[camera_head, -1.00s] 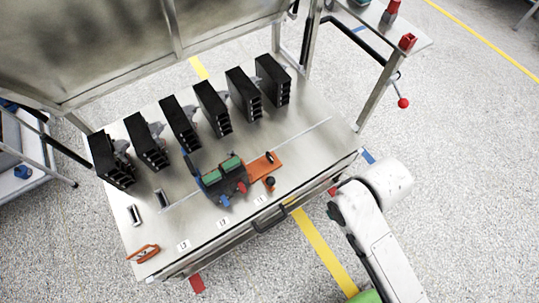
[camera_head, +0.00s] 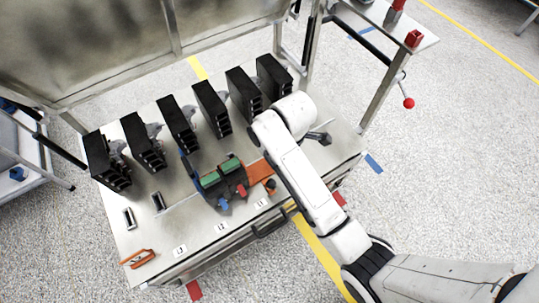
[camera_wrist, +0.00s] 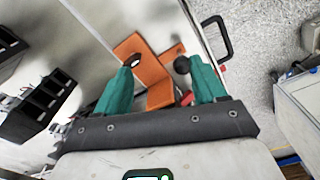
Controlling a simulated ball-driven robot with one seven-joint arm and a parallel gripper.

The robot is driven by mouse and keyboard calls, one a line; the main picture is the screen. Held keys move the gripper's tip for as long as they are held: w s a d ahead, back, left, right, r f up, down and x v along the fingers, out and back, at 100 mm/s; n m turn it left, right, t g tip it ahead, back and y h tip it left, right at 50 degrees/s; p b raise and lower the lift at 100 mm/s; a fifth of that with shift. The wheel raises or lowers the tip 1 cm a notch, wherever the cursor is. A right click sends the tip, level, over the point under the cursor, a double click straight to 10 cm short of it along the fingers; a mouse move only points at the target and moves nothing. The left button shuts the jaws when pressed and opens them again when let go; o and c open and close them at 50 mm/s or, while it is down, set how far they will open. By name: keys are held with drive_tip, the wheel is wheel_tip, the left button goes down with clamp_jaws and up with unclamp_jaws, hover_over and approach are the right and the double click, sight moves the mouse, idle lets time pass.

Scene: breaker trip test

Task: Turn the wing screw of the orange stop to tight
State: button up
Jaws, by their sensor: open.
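The orange stop (camera_head: 260,172) lies on the steel bench top beside a dark fixture, partly covered by my arm in the head view. In the wrist view the orange stop (camera_wrist: 152,76) shows between and beyond my fingers. A round dark knob (camera_wrist: 182,65) stands at its right part, near the right fingertip. My gripper (camera_wrist: 160,68) is open with teal fingers, and nothing is visibly held.
The dark fixture (camera_head: 224,188) carries green blocks and red and blue levers. Several black breaker units (camera_head: 176,125) stand in a row behind it. An orange handle (camera_head: 138,258) lies at the bench's front left. A bench handle (camera_wrist: 216,38) juts from the front edge.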

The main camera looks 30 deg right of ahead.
drive_tip(key=w+r+n, duration=0.1)
drive_tip(key=w+n, duration=0.4)
drive_tip(key=w, duration=0.2)
drive_tip(key=f+b, duration=0.1)
drive_tip(key=f, duration=0.4)
drive_tip(key=f+b, duration=0.1)
drive_tip(key=f, duration=0.4)
drive_tip(key=shift+s+a+f, duration=0.1)
drive_tip(key=shift+a+f, duration=0.1)
drive_tip(key=shift+c, duration=0.3)
drive_tip(key=c, duration=1)
